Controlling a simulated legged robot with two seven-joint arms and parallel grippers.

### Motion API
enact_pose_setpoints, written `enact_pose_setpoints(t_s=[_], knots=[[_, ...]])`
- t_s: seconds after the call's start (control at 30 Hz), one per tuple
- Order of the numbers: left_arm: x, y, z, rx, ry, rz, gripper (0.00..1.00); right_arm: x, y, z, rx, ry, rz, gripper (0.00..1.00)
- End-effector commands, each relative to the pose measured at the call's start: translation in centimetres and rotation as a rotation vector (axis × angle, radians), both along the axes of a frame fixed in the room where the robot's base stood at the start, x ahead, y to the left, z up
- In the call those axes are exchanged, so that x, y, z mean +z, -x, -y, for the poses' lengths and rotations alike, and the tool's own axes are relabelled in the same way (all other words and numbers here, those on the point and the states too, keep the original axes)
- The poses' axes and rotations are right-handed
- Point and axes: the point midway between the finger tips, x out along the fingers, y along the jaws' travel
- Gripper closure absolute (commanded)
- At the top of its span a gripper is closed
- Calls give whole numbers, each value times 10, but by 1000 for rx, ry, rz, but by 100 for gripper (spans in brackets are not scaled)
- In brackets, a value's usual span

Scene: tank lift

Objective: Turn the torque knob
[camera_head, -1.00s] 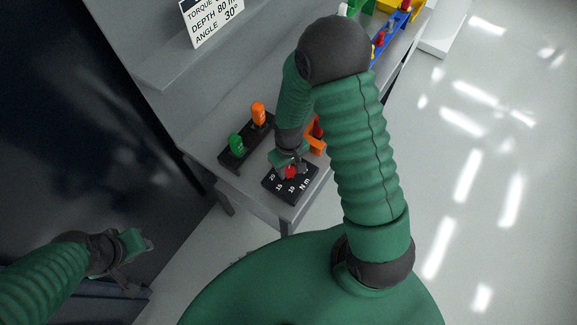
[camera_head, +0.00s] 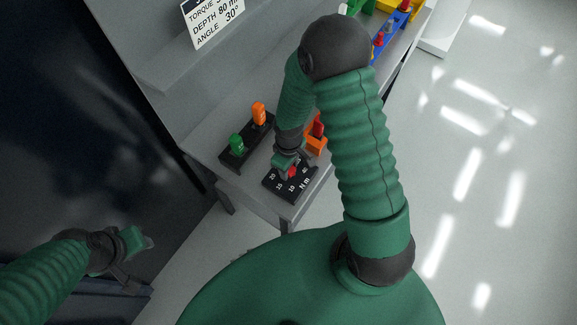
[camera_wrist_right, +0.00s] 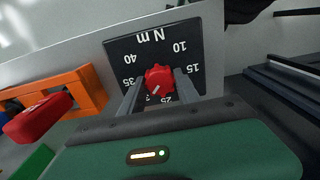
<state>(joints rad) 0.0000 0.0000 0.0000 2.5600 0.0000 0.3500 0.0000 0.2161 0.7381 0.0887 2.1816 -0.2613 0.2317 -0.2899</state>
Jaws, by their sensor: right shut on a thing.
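The torque knob (camera_wrist_right: 160,79) is red with a white pointer line and sits on a black dial plate (camera_wrist_right: 150,48) marked "N m" with numbers from 10 to 40. In the right wrist view its pointer faces the lower left, toward the 25 to 35 side. My right gripper (camera_wrist_right: 160,90) has one finger on each side of the knob and is shut on it. In the head view the right gripper (camera_head: 289,165) stands over the dial plate (camera_head: 290,182) and hides part of the knob (camera_head: 292,172). My left gripper (camera_head: 135,258) is open and empty at the lower left, away from the table.
A black holder (camera_head: 245,148) with a green piece (camera_head: 236,143) and an orange piece (camera_head: 258,113) stands left of the dial. An orange bracket (camera_head: 316,143) with a red part is close behind the right gripper. A sign (camera_head: 213,22) reads depth 80 and angle 30°.

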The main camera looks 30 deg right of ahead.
Motion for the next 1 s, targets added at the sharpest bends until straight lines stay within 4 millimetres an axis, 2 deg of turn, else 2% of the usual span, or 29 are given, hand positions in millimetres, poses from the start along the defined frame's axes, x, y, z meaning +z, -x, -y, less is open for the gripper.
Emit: enact_pose_setpoints(t_s=[0.1,0.13,0.27,0.57,0.67,0.77,1.0], knots=[[0,0,0,0,0,0,64,1,-2,1,-1,2,4,100],[0,0,0,0,0,0,64,1,-2,1,-1,2,4,57],[0,0,0,0,0,0,64,1,-1,1,-2,1,4,40],[0,0,0,0,0,0,64,1,-1,0,-2,1,1,40],[0,0,0,0,0,0,64,9,-1,1,-3,0,4,40],[0,0,0,0,0,0,64,28,-2,1,-3,1,7,40],[1,0,0,0,0,0,64,99,-3,2,-3,2,10,40]])
